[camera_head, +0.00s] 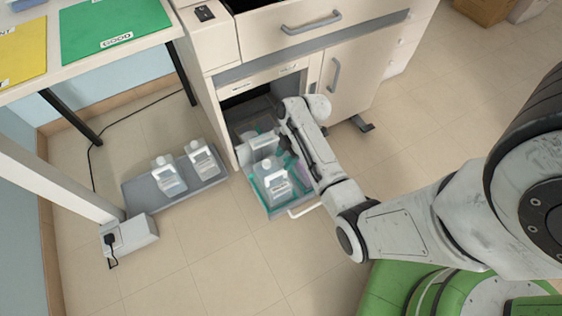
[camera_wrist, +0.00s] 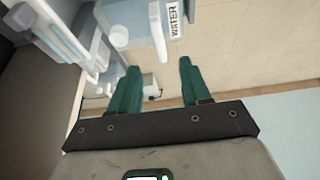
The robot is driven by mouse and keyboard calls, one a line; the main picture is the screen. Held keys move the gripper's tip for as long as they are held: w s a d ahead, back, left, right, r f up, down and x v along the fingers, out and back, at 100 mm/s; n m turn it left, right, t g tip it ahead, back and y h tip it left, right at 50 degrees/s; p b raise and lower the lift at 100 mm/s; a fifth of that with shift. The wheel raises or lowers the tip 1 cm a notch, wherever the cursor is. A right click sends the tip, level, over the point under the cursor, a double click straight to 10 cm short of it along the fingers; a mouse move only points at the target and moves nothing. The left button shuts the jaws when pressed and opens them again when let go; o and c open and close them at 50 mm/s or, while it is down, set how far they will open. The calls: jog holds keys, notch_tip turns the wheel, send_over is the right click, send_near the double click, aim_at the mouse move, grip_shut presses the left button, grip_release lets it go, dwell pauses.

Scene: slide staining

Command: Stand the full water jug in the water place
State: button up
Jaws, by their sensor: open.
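A pale translucent jug (camera_head: 270,180) with a white cap and handle stands in the front of the pulled-out drawer (camera_head: 286,211) in the head view. A jug labelled WATER (camera_wrist: 132,22) shows at the top of the wrist view, with its white handle beyond my fingertips. My gripper (camera_wrist: 159,66) has its green fingers spread, with nothing between them. In the head view my arm's end reaches over the drawer behind the front jug, and my fingers are hard to make out there. The front jug's label is unreadable in the head view.
Two similar jugs (camera_head: 168,177) (camera_head: 203,158) stand on a grey tray (camera_head: 143,191) on the floor left of the drawer. A white power box (camera_head: 130,236) with a plug and cable lies nearby. The cabinet (camera_head: 352,85) rises behind. Floor in front is clear.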

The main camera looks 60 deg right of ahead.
jog(key=shift+s+r, duration=0.1)
jog(key=shift+r, duration=0.15)
jog(key=s+a+r+m+h, duration=0.2)
jog(key=s+a+r+m, duration=0.3)
jog(key=a, duration=0.2)
jog(key=s+a+r+m+g+h, duration=0.1)
jog(key=s+a+r+m+h, duration=0.1)
jog(key=s+a+r+m, duration=0.4)
jog(key=shift+a+r+m+g, duration=0.25)
jog(key=shift+a+m+g, duration=0.05)
jog(key=shift+a, duration=0.7)
jog(key=shift+c, duration=0.3)
